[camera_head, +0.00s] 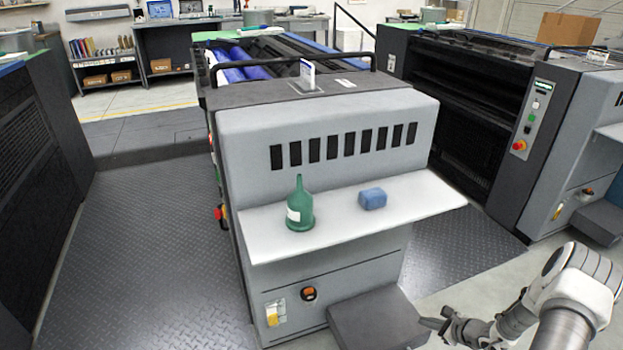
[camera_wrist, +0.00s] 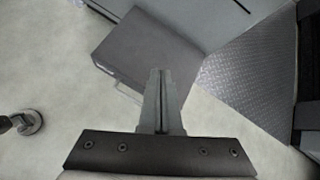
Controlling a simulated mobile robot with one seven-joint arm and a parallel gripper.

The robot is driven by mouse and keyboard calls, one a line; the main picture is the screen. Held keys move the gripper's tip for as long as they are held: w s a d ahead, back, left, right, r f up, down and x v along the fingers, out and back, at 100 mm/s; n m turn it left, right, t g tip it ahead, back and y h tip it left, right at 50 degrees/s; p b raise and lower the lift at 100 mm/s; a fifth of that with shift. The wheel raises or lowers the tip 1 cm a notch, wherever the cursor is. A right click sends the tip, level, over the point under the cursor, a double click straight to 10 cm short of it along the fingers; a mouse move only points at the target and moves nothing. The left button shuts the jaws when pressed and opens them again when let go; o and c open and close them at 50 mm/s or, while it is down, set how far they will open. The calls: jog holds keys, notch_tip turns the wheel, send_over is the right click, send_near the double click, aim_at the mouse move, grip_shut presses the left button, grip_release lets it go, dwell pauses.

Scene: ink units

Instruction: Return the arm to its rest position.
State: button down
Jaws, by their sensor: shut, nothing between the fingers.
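My gripper (camera_head: 437,323) is at the lower right of the head view, low beside the grey step of the machine, with my arm reaching in from the right edge. In the wrist view my gripper (camera_wrist: 155,75) points at the floor and the step, its two fingers together with nothing between them. It is well away from the shelf and touches nothing that I can see.
A white shelf (camera_head: 420,196) on the grey ink unit (camera_head: 320,120) holds a green bottle (camera_head: 300,207) and a blue block (camera_head: 372,199). A dark step (camera_head: 378,318) stands below it, also in the wrist view (camera_wrist: 135,40). Another unit (camera_head: 560,130) stands right. Pale floor lies around my gripper.

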jog(key=a+r+n+g, duration=0.1)
jog(key=a+r+n, duration=0.4)
jog(key=r, duration=0.6)
jog(key=a+r+n+g+y, duration=0.15)
jog(key=a+r+n, duration=0.25)
jog(key=r, duration=0.7)
jog(key=a+r+n+g, duration=0.1)
jog(key=a+r+n, duration=0.4)
jog(key=r, duration=0.6)
jog(key=s+a+r+n+g+h, duration=0.1)
jog(key=s+a+r+n+h, duration=0.1)
jog(key=s+a+r+n, duration=0.3)
jog(key=s+a+r+n+h, duration=0.1)
jog(key=s+a+r+n, duration=0.1)
jog(key=s+r, duration=0.55)
jog(key=s+r+n+t+h, duration=0.2)
jog(key=s+r+n+h, duration=0.25)
jog(key=s, duration=0.85)
notch_tip(320, 180, up, 21)
jog(key=y+p, duration=0.1)
jog(key=p, duration=1.9)
jog(key=shift+d, duration=0.25)
